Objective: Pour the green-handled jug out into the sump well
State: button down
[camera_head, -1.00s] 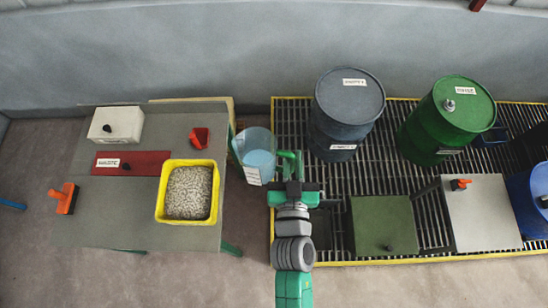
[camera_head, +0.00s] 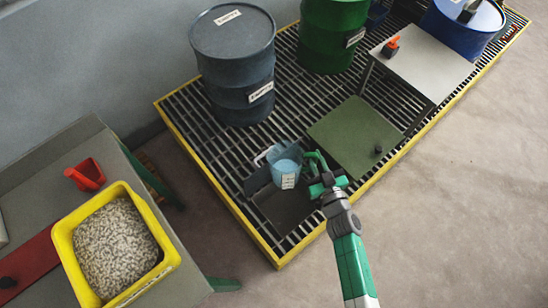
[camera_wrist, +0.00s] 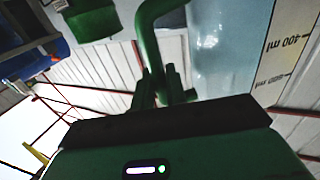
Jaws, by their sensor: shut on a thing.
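The green-handled jug (camera_head: 286,168) is clear, with pale blue liquid in it and a white scale label. It looks about upright and is held above the back part of the sump well (camera_head: 285,212), a dark square opening in the grating. My gripper (camera_head: 316,176) is shut on the jug's green handle, on the jug's right side. In the wrist view the fingers (camera_wrist: 163,88) close on the green handle (camera_wrist: 150,45), and the jug wall (camera_wrist: 222,50) with its ml marks stands at right. The jug hides part of the well.
A dark flap (camera_head: 257,182) stands left of the well. A green-topped stand (camera_head: 350,135) is close on the right, and a blue-grey drum (camera_head: 235,65) stands behind. A yellow bin of granules (camera_head: 118,245) sits on the table at left. The floor in front is clear.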

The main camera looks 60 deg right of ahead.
jog(key=s+d+f+m+g+h+b, duration=0.1)
jog(key=s+d+f+b, duration=0.2)
jog(key=f, duration=0.6)
jog(key=s+d+f+m+g+h+b, duration=0.1)
jog(key=s+d+f+b, duration=0.2)
jog(key=s+f+b, duration=0.4)
jog(key=shift+s+f+m+g+h, duration=0.3)
jog(key=shift+s+f, duration=0.6)
jog(key=shift+s, duration=0.35)
jog(key=shift+b, duration=0.3)
jog(key=w+a+r+n+g+b, duration=0.1)
jog(key=w+a+r+n+b, duration=0.1)
jog(key=w+n, duration=0.3)
jog(key=w+a+r+n+g+b, duration=0.2)
jog(key=w+a+r+n, duration=0.1)
jog(key=w+n, duration=0.3)
jog(key=shift+a+r+n, duration=0.3)
jog(key=shift+a+n, duration=0.15)
jog(key=shift+n, duration=0.55)
jog(key=shift+a+f, duration=0.1)
